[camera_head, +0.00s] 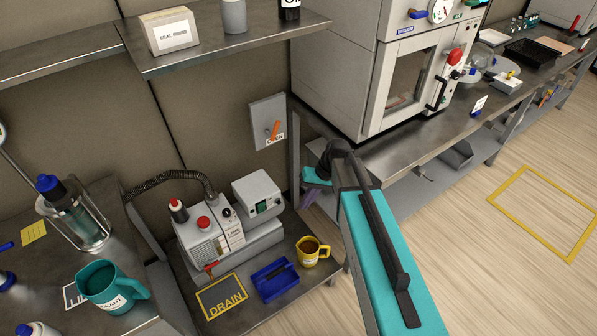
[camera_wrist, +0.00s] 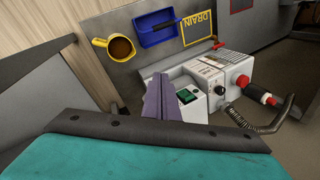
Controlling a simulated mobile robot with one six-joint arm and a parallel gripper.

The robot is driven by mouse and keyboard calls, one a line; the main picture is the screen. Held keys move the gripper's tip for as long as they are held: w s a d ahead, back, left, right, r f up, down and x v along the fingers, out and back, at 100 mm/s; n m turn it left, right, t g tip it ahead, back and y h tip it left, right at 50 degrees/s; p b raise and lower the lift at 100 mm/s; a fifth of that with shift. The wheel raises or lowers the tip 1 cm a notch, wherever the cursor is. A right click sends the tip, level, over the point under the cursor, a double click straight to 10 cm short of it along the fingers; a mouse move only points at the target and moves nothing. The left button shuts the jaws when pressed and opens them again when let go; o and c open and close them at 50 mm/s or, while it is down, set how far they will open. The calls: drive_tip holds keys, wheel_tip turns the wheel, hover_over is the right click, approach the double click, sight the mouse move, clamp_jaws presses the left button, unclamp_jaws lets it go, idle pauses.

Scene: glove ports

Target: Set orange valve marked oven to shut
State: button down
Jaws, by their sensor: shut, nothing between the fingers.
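The orange valve (camera_head: 273,130) is a small lever on a grey wall plate (camera_head: 268,122), above the bench with the pump. Its lever is tilted, the upper end leaning right. A white label (camera_head: 276,139) just below it seems to read OVEN, partly covered by the lever. My gripper (camera_head: 306,197) is low and to the right of the plate, beside the bench leg, partly hidden by my arm. In the wrist view its purple fingers (camera_wrist: 159,98) are together and empty, over the pump bench. The valve is not in the wrist view.
A pump (camera_head: 212,235) with a grey control box (camera_head: 257,194) stands below the valve. A yellow mug (camera_head: 313,251) and a blue tray (camera_head: 275,280) lie in front. A shelf (camera_head: 235,42) overhangs above left. The oven (camera_head: 345,75) stands right of the plate.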

drive_tip(key=s+d+f+g+h, duration=0.1)
drive_tip(key=s+d+f, duration=0.2)
drive_tip(key=s+f, duration=0.4)
drive_tip(key=s+d+f+g+h, duration=0.2)
drive_tip(key=s+f, duration=0.6)
drive_tip(key=s, duration=0.9)
drive_tip(key=s+d+f+m+g+h, duration=0.1)
drive_tip(key=s+d+f, duration=0.4)
drive_tip(key=s, duration=0.7)
wheel_tip(320, 180, down, 2)
drive_tip(key=shift+d+f+g, duration=0.2)
drive_tip(key=shift+d+g, duration=0.2)
drive_tip(key=shift+g, duration=0.1)
drive_tip(key=shift+a, duration=0.1)
